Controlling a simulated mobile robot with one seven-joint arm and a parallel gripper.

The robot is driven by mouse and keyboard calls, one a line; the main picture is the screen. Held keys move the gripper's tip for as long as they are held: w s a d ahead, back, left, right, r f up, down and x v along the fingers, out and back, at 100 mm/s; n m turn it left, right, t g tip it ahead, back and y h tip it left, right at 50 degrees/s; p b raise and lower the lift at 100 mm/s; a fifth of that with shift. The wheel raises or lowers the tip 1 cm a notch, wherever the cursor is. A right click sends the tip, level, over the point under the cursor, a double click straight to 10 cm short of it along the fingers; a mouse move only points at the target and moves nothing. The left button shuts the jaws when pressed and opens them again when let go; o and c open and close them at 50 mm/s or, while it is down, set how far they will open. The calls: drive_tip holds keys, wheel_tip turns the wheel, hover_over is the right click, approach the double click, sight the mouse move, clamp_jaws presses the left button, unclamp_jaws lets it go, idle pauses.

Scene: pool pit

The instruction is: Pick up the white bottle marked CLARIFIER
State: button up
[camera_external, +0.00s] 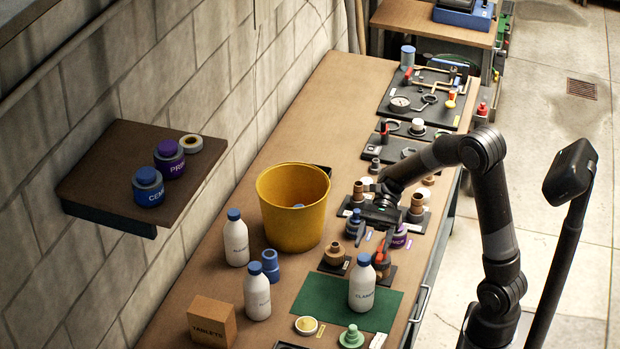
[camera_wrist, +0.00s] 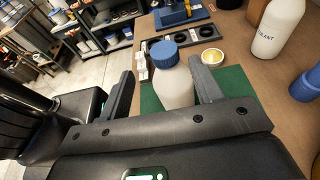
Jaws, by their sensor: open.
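A white bottle with a blue cap (camera_external: 362,287) stands upright on a green mat (camera_external: 316,298) at the front of the bench. Its dark lettering appears to begin "CLARI". In the wrist view the bottle (camera_wrist: 174,84) stands on the green mat (camera_wrist: 232,88), between the two finger outlines, its lower part hidden behind my gripper body. My gripper (camera_external: 371,242) is open and empty, just behind and above the bottle in the external view, fingers pointing down. The wrist view shows both fingers (camera_wrist: 162,70) spread apart, with no clear contact with the bottle.
Two similar white bottles stand left of the mat, one nearer (camera_external: 257,297) and one farther (camera_external: 236,243). A yellow bucket (camera_external: 290,220), blue fitting (camera_external: 270,266), TABLETS box (camera_external: 212,322), yellow-topped tin (camera_external: 306,326) and green fitting (camera_external: 351,337) surround the area. Fittings crowd beneath my wrist.

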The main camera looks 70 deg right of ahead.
sight(362, 264)
drive_tip(key=x, duration=0.8)
drive_tip(key=shift+w+r, duration=0.1)
drive_tip(key=shift+w, duration=0.25)
clamp_jaws()
idle(0.5)
